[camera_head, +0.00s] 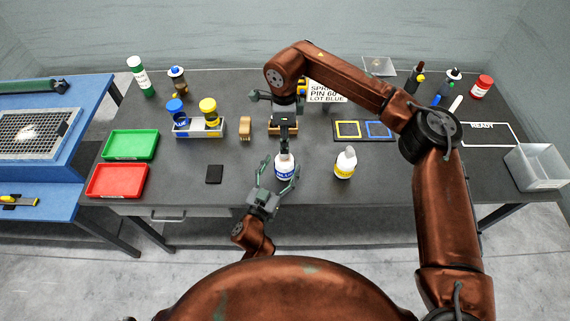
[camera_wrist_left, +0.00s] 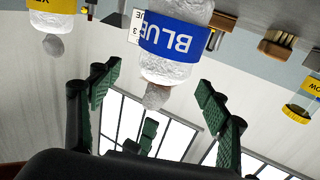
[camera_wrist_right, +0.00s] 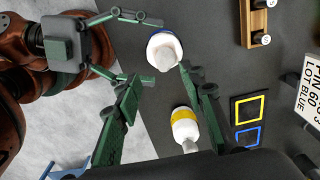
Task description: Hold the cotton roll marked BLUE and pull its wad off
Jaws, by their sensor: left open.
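The cotton roll marked BLUE (camera_head: 284,172) stands upright near the table's front edge, white with a blue band. Its pale wad (camera_wrist_left: 156,96) sits at its top end. It also shows from above in the right wrist view (camera_wrist_right: 163,50). My left gripper (camera_head: 282,178) is open, its fingers on either side of the roll; gaps show in the left wrist view, so it looks untouched. My right gripper (camera_head: 285,142) points down above the wad. Its fingers are apart and empty in the right wrist view (camera_wrist_right: 166,84). A yellow-banded roll (camera_head: 344,163) stands to the right.
A rack (camera_head: 200,132) with blue- and yellow-capped bottles, a green tray (camera_head: 130,145) and a red tray (camera_head: 117,180) are on the left. A dark board (camera_head: 363,139) with yellow and blue squares lies behind the yellow roll. A grey bin (camera_head: 538,172) stands far right.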

